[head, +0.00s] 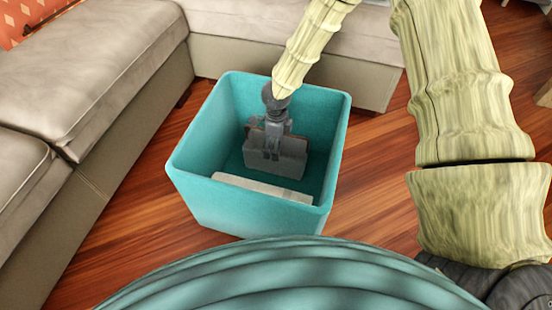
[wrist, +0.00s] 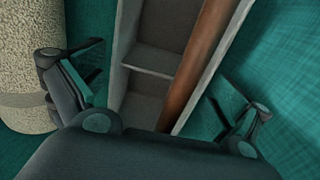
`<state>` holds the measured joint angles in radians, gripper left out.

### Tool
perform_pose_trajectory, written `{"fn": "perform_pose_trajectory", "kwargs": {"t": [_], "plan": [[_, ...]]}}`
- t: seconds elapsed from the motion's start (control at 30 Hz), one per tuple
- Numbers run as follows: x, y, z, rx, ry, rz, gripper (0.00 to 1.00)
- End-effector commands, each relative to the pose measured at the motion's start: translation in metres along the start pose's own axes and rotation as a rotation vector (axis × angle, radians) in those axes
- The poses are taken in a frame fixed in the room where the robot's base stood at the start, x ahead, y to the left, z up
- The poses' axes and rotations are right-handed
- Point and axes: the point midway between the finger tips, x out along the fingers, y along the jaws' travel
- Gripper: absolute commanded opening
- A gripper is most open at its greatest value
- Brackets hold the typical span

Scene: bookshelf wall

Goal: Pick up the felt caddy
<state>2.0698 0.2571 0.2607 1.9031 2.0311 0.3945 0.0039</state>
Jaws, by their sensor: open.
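The felt caddy (wrist: 150,60) lies in the wrist view as a long grey open-topped box with pale rims, a cross divider and a brown bar along it. It is inside the teal bin (head: 192,190). In the head view a pale grey strip (head: 262,189) near the bin's front wall seems to be part of it; the wall hides the rest. My gripper (head: 277,150) reaches down into the bin. In the wrist view my gripper (wrist: 157,95) is open, with one finger on each side of the caddy. I cannot tell whether the fingers touch it.
The bin's walls surround my gripper closely. A speckled beige rounded thing (wrist: 28,65) stands at the left of the wrist view. A grey sofa (head: 85,65) runs left of and behind the bin. Bare wooden floor (head: 365,175) lies to the right.

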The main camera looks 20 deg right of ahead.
Motion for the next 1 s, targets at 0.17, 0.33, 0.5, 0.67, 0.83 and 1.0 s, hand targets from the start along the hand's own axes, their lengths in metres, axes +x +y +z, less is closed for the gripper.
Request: {"fn": "perform_pose_trajectory", "kwargs": {"t": [0.17,0.33,0.5,0.67,0.83,1.0], "plan": [[0.0,0.0,0.0,0.0,-0.001,0.0,1.0],[0.0,0.0,0.0,-0.001,-0.001,0.0,0.78],[0.0,0.0,0.0,0.0,-0.001,0.0,0.47],[0.0,0.0,0.0,-0.001,-0.001,-0.001,0.44],[-0.005,0.0,0.001,0.0,-0.002,-0.001,0.44],[-0.025,0.0,0.001,-0.001,-0.003,-0.001,0.44]]}}
